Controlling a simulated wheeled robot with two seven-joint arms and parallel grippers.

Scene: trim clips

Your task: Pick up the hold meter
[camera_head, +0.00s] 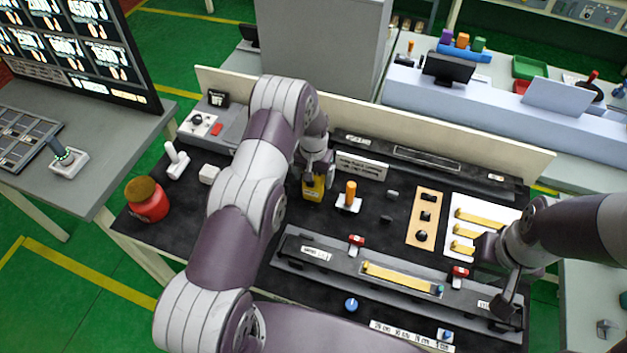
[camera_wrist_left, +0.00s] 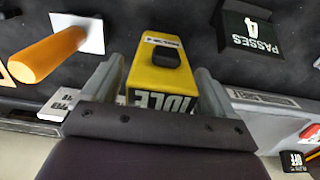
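A small yellow device, which I take to be the hold meter (camera_head: 312,188), stands on the black bench mat near the middle. The fingers look open, with slim gaps beside the device. My right gripper (camera_head: 505,300) hangs at the right end of the long grey fixture; its fingertips are too small to judge.
An orange-handled tool (camera_head: 350,196) stands just right of the device. The long grey fixture (camera_head: 335,275) with red clamps lies in front. A red jar (camera_head: 147,201) stands at the left edge. A low cream wall (camera_head: 480,158) closes the back.

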